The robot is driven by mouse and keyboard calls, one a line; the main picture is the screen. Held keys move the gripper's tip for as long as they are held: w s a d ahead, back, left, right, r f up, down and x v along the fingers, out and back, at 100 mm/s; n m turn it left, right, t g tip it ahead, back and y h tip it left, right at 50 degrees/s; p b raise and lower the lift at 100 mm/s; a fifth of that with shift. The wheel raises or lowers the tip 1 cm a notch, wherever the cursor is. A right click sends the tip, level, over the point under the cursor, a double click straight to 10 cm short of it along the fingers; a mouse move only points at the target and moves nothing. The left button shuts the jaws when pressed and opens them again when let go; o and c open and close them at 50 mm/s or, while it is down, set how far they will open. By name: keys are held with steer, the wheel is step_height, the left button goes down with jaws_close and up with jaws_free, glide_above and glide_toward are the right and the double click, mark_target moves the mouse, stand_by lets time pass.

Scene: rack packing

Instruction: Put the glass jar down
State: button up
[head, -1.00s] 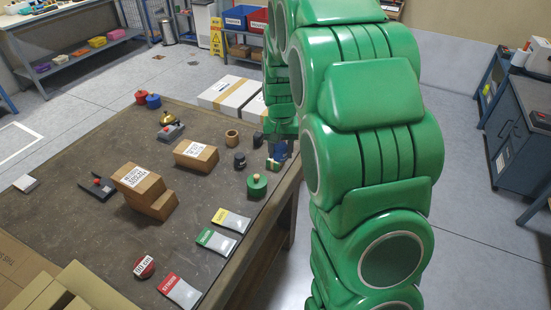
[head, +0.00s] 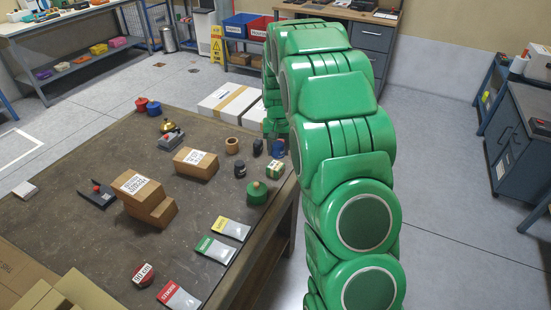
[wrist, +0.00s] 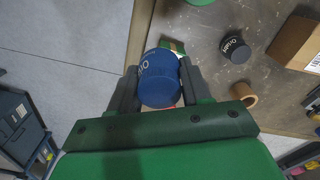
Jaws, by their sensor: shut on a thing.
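A blue round jar (wrist: 160,80) with white lettering sits between the fingers of my gripper (wrist: 160,92) in the wrist view. My gripper is shut on it. In the head view the blue jar (head: 278,148) shows beside my green arm, near the right edge of the table (head: 75,225). My arm hides most of the gripper there. I cannot tell whether the jar touches the tabletop.
A small white-and-green cube (head: 273,169) stands close to the jar. A dark jar (head: 240,165), a green lidded pot (head: 257,192) and a wooden cup (head: 232,146) stand nearby. Cardboard boxes (head: 148,200) are farther left. The table's right edge is close.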

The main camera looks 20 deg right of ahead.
glide_above(276, 165)
steer(key=shift+a+f, duration=0.1)
steer(key=shift+f, duration=2.75)
steer(key=shift+w+f, duration=0.1)
steer(key=shift+f, duration=1.45)
steer(key=shift+f, duration=0.15)
steer(key=o, duration=1.1)
